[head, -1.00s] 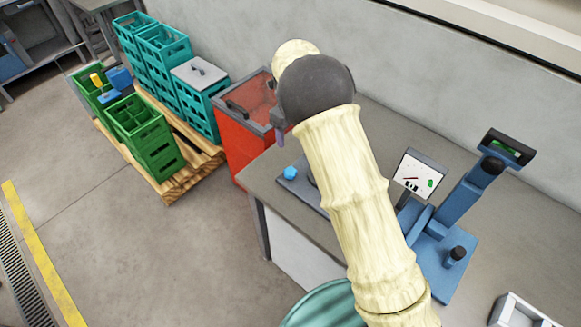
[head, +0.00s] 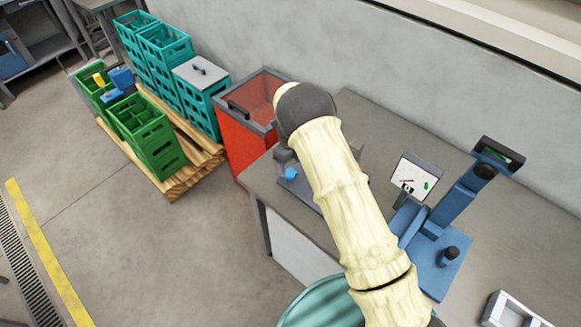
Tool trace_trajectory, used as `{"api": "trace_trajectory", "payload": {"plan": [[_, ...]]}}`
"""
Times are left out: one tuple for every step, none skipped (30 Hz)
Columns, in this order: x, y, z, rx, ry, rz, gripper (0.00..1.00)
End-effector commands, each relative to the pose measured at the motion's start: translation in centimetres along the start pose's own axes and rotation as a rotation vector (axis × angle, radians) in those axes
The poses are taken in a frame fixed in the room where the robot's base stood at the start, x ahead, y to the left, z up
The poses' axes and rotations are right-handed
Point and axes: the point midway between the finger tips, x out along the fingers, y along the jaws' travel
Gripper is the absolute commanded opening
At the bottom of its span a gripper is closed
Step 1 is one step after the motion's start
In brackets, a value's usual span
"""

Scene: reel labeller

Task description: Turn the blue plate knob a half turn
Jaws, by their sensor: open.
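The blue knob (head: 291,174) sits on a grey-blue plate (head: 304,191) near the left corner of the grey bench. My cream arm with its dark wrist reaches across the bench and hides the right part of the plate. My gripper (head: 284,158) hangs below the wrist, just above and behind the knob in the head view. It is open, and its fingers show only in small part. I cannot tell whether they touch the knob or stand around it.
A blue labeller (head: 443,231) with a small screen (head: 416,176) stands to the right of my arm. A red bin (head: 243,140) with a clear lid stands left of the bench. Green and teal crates (head: 150,139) stand on a pallet. A white tray (head: 513,311) lies at lower right.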

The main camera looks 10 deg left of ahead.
Motion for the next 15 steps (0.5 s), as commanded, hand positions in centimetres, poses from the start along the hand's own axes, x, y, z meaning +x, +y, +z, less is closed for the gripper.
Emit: {"api": "trace_trajectory", "payload": {"plan": [[0.7, 0.0, -0.2, 0.001, 0.004, 0.002, 0.62], [1.2, 0.0, -0.2, 0.001, 0.003, 0.002, 0.62], [1.8, 0.0, -0.1, 0.001, 0.003, 0.002, 0.62], [2.1, 0.0, -0.1, 0.000, 0.002, 0.002, 0.62], [2.5, 0.0, -0.1, 0.000, 0.003, 0.002, 0.62], [2.9, 0.0, -0.1, 0.000, 0.002, 0.001, 0.62], [3.2, 0.0, -0.1, 0.000, 0.002, 0.001, 0.62], [3.5, 0.0, -0.1, 0.000, 0.002, 0.001, 0.62], [3.7, 0.0, -0.1, 0.000, 0.002, 0.000, 0.62], [3.9, 0.0, -0.1, 0.000, 0.001, 0.000, 0.62], [4.0, 0.0, -0.1, 0.000, 0.001, 0.000, 0.62], [4.0, 0.0, 0.0, 0.000, 0.000, 0.000, 0.62], [4.1, 0.0, 0.0, 0.000, 0.000, 0.000, 0.62], [4.1, 0.0, 0.0, 0.000, 0.000, 0.000, 0.62], [4.1, 0.0, 0.0, 0.000, 0.000, 0.000, 0.62]]}}
